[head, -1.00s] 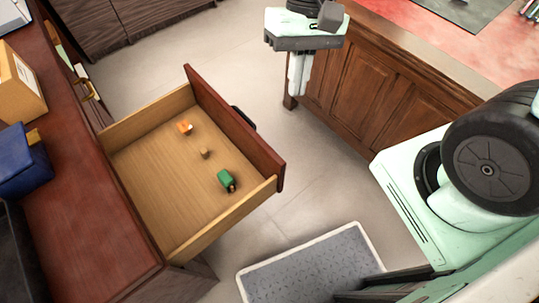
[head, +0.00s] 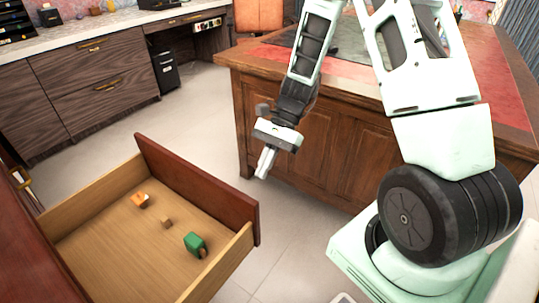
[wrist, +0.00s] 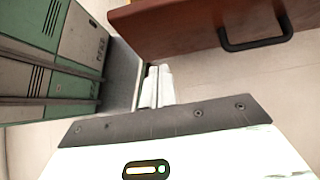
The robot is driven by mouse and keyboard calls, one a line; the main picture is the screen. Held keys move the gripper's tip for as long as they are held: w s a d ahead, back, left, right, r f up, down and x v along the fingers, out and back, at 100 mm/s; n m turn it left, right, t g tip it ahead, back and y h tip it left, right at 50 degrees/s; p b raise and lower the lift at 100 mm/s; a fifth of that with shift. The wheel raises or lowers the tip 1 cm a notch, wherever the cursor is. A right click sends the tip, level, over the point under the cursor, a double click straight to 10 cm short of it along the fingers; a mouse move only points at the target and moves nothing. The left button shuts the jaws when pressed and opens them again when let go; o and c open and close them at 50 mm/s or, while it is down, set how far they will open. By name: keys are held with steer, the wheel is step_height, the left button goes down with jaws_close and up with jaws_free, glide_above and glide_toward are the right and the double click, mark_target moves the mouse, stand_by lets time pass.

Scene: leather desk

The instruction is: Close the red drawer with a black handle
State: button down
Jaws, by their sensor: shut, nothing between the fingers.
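The red drawer (head: 197,193) is pulled far out of the desk at the lower left in the head view. Its red-brown front faces right, and its black handle is hidden there. In the wrist view the drawer front (wrist: 180,25) spans the top, with the black handle (wrist: 256,32) at upper right. My gripper (head: 265,162) is shut and empty, in front of the drawer and apart from it, at upper right of the drawer front. In the wrist view my gripper (wrist: 156,88) shows its white fingers together below the drawer front, left of the handle.
Inside the drawer lie an orange item (head: 140,199), a small brown block (head: 166,222) and a green item (head: 195,243). A wooden desk (head: 330,145) stands behind my arm. Dark cabinets (head: 90,90) line the back left. Pale floor (head: 180,125) between them is clear.

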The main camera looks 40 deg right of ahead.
steer(key=s+a+f, duration=0.2)
steer(key=a, duration=0.4)
steer(key=shift+b, duration=0.45)
